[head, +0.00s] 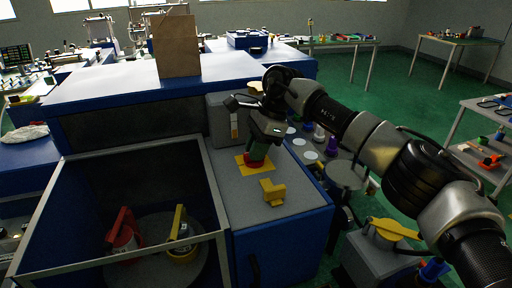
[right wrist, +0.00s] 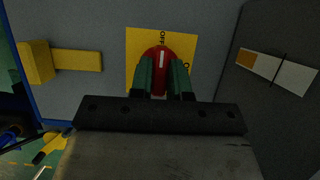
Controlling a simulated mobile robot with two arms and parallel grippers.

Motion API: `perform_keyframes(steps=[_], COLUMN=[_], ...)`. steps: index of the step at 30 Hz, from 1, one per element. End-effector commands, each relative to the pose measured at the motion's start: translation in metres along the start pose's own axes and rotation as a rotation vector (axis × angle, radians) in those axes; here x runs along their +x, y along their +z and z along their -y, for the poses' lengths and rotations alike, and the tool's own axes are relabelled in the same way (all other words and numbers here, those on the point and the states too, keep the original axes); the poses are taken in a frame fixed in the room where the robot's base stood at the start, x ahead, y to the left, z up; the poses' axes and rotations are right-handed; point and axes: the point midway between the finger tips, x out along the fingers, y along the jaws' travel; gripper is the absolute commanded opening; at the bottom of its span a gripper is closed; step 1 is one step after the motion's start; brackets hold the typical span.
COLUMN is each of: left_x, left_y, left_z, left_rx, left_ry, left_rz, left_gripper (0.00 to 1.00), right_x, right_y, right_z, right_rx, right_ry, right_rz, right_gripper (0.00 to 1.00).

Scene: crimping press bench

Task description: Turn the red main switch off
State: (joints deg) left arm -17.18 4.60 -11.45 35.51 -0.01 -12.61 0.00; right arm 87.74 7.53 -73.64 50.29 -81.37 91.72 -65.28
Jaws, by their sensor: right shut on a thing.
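The red main switch (right wrist: 158,55) is a round red knob on a yellow plate (right wrist: 187,48) in the right wrist view. A white line on the knob runs up toward the lettering OFF on the plate. Two green fingers of my right gripper (right wrist: 161,74) stand on either side of the knob and are shut on it. In the head view the red switch (head: 254,164) shows only in part below my right gripper (head: 259,150), on its yellow plate (head: 241,161) atop the grey bench top. My left gripper is not in view.
A yellow block-shaped handle (head: 273,192) sits on the grey top near the switch; a grey box (head: 221,120) stands behind. At the left is an open-topped framed bay with a red handle (head: 123,225) and a yellow handle (head: 179,222). Bottles and discs lie to the right.

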Motion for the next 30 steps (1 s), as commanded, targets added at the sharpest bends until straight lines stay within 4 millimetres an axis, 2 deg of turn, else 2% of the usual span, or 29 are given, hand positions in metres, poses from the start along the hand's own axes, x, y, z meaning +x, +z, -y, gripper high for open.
perform_keyframes(steps=[7,8,12,13,23,26,30], left_x=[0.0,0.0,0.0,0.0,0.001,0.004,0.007], left_y=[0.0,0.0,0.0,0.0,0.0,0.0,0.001], left_z=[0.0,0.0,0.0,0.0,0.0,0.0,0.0], left_rx=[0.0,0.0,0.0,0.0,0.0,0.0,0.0], left_ry=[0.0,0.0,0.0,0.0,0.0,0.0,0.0], left_rz=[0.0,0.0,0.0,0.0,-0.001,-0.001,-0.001], left_gripper=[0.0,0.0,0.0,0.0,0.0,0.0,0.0], right_x=[-0.002,-0.002,-0.001,-0.001,-0.005,-0.017,-0.045], right_y=[0.001,0.001,0.001,0.001,0.0,0.0,0.0], right_z=[0.0,0.0,0.0,0.0,0.0,0.001,0.001], right_rx=[-0.003,-0.003,-0.002,-0.002,0.0,0.0,0.001], right_ry=[-0.004,-0.004,-0.003,-0.003,-0.002,-0.004,-0.006], right_rz=[-0.001,-0.001,-0.001,-0.001,-0.002,-0.002,-0.001], right_gripper=[0.0,0.18,0.4,0.43,0.43,0.43,0.43])
